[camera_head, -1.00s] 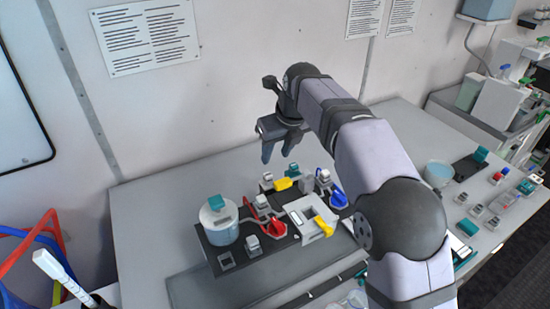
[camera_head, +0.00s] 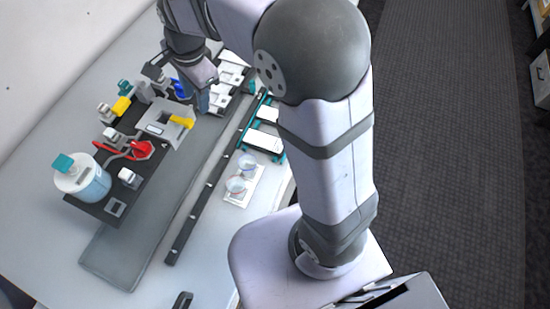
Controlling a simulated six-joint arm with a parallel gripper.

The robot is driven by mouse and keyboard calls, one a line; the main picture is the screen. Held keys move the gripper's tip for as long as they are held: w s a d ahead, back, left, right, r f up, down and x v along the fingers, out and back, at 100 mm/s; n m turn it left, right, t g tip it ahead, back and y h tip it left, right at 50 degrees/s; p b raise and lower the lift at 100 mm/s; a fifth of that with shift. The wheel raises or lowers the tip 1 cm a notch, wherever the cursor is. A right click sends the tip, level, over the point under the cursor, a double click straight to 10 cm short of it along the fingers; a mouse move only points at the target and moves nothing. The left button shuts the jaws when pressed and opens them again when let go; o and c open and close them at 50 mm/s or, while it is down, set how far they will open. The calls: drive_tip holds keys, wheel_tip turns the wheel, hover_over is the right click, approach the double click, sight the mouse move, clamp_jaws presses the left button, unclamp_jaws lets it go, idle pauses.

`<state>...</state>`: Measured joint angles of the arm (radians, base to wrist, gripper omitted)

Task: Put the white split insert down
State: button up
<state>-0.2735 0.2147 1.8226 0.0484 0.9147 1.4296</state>
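My gripper (camera_head: 202,100) hangs fingers down at the right end of the dark base plate, beside the yellow handle. Its fingers overlap in this view, so I cannot tell how far apart they are or whether they hold anything. I cannot single out the white split insert; it may be hidden by the fingers or be one of several small white parts. A light grey block (camera_head: 152,128) with a square opening and a yellow handle (camera_head: 181,121) sits on the dark base plate (camera_head: 141,192). White parts lie in a tray (camera_head: 232,68) just right of my gripper.
A clear container with a teal cap (camera_head: 88,184), a red lever (camera_head: 142,150) and small grey fittings (camera_head: 128,177) stand on the plate. A dark rail (camera_head: 190,228), a teal rack (camera_head: 262,142) and clear cups (camera_head: 236,185) lie in front. The front left tabletop is clear.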

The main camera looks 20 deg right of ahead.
drive_tip(key=s+d+f+n, duration=0.3)
drive_tip(key=s+d+n, duration=0.1)
drive_tip(key=s, duration=0.2)
drive_tip(key=s+d+f+n+g, duration=0.1)
drive_tip(key=s+d+f+n, duration=0.2)
drive_tip(key=s, duration=0.4)
drive_tip(key=s+d+f+n+g+h, duration=0.1)
drive_tip(key=s+d+f+n, duration=0.2)
drive_tip(key=s+d+n, duration=0.2)
drive_tip(key=shift+s+d+n, duration=0.35)
drive_tip(key=shift+s+n, duration=0.3)
drive_tip(key=shift+n, duration=0.25)
drive_tip(key=shift+f+b, duration=0.45)
drive_tip(key=shift+b, duration=0.1)
